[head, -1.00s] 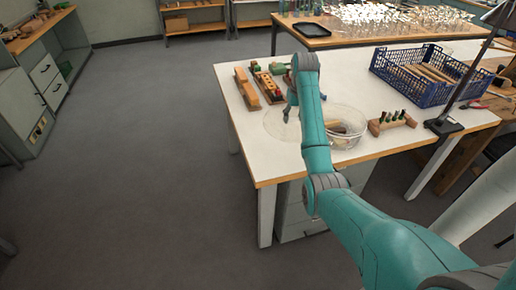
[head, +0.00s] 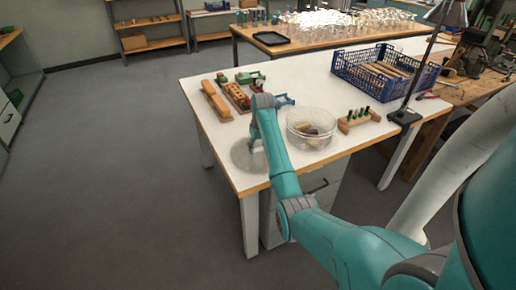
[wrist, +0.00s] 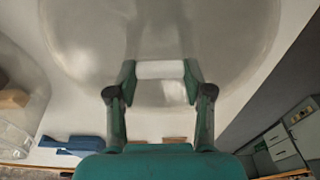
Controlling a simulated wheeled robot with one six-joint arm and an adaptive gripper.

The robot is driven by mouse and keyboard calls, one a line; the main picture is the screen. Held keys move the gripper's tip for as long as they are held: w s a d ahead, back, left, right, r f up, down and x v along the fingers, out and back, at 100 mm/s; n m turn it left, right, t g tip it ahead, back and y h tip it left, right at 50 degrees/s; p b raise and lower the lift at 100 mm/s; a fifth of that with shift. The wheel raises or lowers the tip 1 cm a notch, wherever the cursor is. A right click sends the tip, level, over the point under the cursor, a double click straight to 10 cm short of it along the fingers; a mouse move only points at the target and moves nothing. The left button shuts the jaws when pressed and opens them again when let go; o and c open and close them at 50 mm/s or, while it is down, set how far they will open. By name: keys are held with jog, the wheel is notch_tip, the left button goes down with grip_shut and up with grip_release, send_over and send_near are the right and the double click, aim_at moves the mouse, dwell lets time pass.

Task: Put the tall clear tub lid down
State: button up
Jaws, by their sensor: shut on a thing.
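The tall clear tub lid (head: 240,160) is a round see-through disc over the white table top near its front left corner. In the wrist view the lid (wrist: 85,45) fills the upper middle. My gripper (wrist: 160,72) is shut on the pale grip at its middle, a finger on each side. In the head view my gripper (head: 252,143) is small and partly hidden by my arm. The lid looks about level and close to the table; I cannot tell whether it touches. The clear tub (head: 301,139) stands to its right, open, with wooden pieces inside.
A wooden bar (head: 215,101) and a block with red pieces (head: 237,97) lie behind the lid. A rack of small tools (head: 358,119), a blue crate (head: 385,84) and a lamp base (head: 404,117) stand to the right. The table's front edge (head: 262,187) is close.

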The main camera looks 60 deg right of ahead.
jog(key=shift+f, duration=0.3)
jog(key=o, duration=0.9)
jog(key=shift+f, duration=0.1)
jog(key=shift+o, duration=0.2)
